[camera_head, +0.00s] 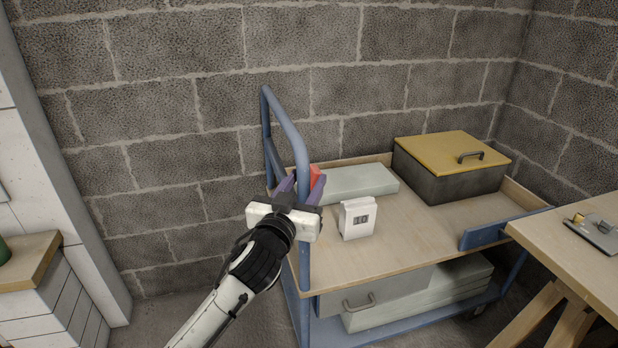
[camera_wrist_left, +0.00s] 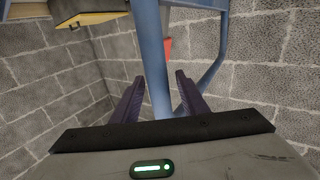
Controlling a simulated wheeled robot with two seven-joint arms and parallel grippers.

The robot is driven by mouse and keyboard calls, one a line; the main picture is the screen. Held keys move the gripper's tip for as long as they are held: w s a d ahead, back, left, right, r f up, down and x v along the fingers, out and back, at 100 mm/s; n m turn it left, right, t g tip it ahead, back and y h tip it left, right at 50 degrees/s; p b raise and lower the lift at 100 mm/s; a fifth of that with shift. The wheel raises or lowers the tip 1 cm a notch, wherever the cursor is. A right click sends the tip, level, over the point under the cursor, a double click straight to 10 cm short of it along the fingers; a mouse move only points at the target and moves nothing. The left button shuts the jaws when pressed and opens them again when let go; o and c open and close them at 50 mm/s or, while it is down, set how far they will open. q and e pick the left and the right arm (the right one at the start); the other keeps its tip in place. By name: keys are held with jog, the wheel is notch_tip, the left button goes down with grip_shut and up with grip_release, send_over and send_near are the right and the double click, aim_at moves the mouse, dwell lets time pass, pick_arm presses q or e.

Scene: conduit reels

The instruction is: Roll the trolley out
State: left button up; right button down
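The trolley has a blue tube frame, a wooden top deck (camera_head: 410,240) and a lower blue shelf. It stands by the block wall. Its blue push handle (camera_head: 284,122) rises at the left end. My left gripper (camera_head: 301,186) is at the near upright of this handle. In the left wrist view, the blue handle tube (camera_wrist_left: 156,60) runs between the spread fingers of the left gripper (camera_wrist_left: 160,98), with a visible gap on the left side. Whether the right finger touches the tube I cannot tell. My right gripper is in neither view.
Grey cases (camera_head: 425,302) fill the lower shelf. A wooden bench (camera_head: 580,245) stands close right; a cabinet (camera_head: 30,262) stands left.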

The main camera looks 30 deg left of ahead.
pick_arm(q)
jog(key=shift+x, duration=1.25)
grip_shut()
